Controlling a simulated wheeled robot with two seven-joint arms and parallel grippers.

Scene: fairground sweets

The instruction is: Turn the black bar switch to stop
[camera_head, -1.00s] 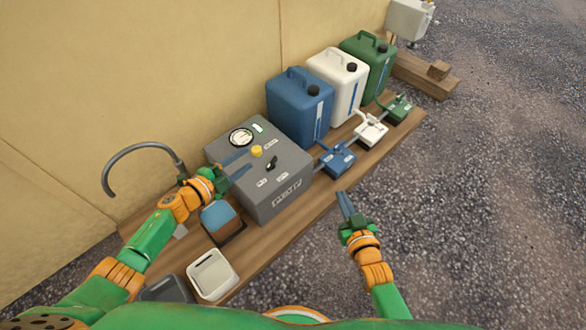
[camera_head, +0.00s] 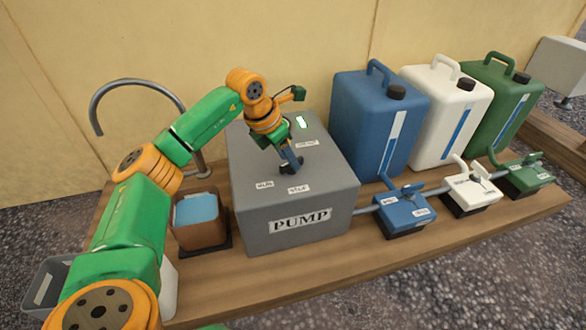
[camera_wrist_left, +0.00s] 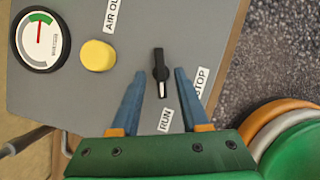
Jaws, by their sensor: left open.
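The black bar switch (camera_wrist_left: 160,66) is on the top of the grey pump box (camera_head: 290,215). Its white-marked end points toward the RUN label (camera_wrist_left: 165,120); the STOP label (camera_wrist_left: 202,83) is to the right in the left wrist view. My left gripper (camera_head: 291,165) is over the pump's top with its fingers down. In the left wrist view its two blue fingers (camera_wrist_left: 158,73) are open, one on each side of the switch, with gaps visible. In the head view the gripper largely hides the switch. My right gripper is out of view.
A yellow button (camera_wrist_left: 98,56) and a round gauge (camera_wrist_left: 40,40) share the pump's top. Blue (camera_head: 372,125), white (camera_head: 440,115) and green (camera_head: 492,105) canisters stand right, with valves (camera_head: 405,208) before them. A brown container (camera_head: 199,230) stands left. Bare plank (camera_head: 330,260) lies in front.

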